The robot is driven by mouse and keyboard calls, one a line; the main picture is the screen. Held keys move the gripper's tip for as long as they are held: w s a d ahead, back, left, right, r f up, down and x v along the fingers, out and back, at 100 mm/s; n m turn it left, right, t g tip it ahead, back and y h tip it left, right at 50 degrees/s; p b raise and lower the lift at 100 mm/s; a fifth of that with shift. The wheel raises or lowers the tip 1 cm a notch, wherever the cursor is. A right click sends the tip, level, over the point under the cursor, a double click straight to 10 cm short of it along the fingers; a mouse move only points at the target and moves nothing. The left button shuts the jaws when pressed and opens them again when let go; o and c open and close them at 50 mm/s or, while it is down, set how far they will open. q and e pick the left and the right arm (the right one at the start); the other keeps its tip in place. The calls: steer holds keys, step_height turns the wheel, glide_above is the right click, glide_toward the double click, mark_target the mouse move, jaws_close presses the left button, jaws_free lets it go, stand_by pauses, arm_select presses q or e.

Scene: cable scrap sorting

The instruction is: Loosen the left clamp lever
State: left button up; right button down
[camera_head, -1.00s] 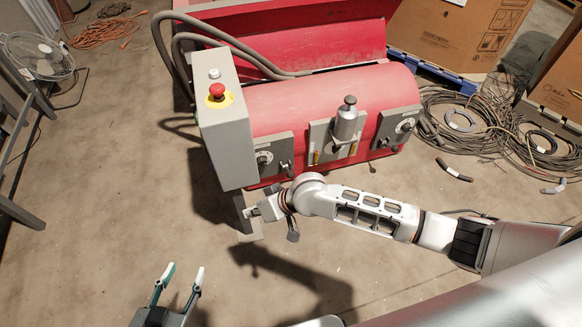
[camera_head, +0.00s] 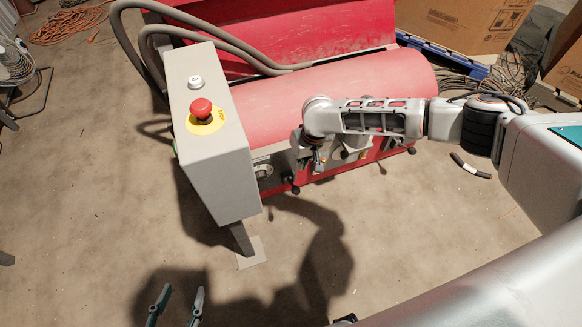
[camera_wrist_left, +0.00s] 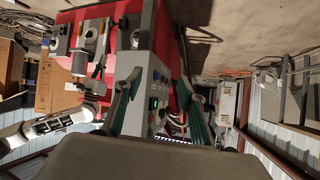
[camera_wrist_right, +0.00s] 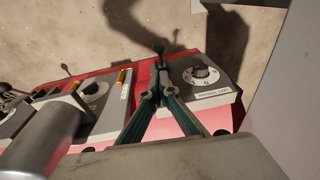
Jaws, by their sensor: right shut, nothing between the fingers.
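The left clamp lever, with its dark knob, (camera_head: 295,189) is on the machine's left front panel. In the right wrist view its knob (camera_wrist_right: 159,46) stands just beyond my right gripper (camera_wrist_right: 155,88), beside the dial panel. My right gripper is shut and empty, with its fingertips close to the lever; contact cannot be told. My left gripper (camera_head: 177,304) is open and empty, low in front of the machine. Its fingers also show wide apart in the left wrist view (camera_wrist_left: 158,88).
The grey control box (camera_head: 215,160) with a red stop button (camera_head: 201,109) stands left of the lever. The red machine (camera_head: 330,100) fills the back. A metal cylinder (camera_wrist_right: 45,135) is near my right gripper. Boxes (camera_head: 455,25) stand behind right. The front floor is clear.

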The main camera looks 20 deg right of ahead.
arm_select(q)
steer(key=shift+w, duration=0.4)
arm_select(e)
steer(key=shift+w+d, duration=0.35)
steer(key=shift+w, duration=0.2)
steer(key=shift+r, duration=0.1)
steer(key=b, duration=0.4)
glide_above(297, 187)
steer(key=d, duration=0.1)
step_height(297, 187, down, 9)
steer(key=shift+w+f, duration=0.1)
steer(key=shift+w, duration=0.05)
steer(key=f+b, duration=0.2)
steer(key=f, duration=0.1)
steer(key=shift+a+f, duration=0.2)
steer(key=shift+f, duration=0.05)
steer(key=shift+a+f+b, duration=0.15)
steer(key=shift+f+b, duration=0.25)
steer(key=shift+f, duration=0.05)
arm_select(q)
steer(key=d+r+n+t+h, duration=0.1)
steer(key=d+n, duration=0.2)
steer(key=d, duration=0.3)
steer(key=shift+w+d+r+n+h, duration=0.25)
steer(key=shift+d+n+h, duration=0.05)
steer(key=shift+n, duration=0.1)
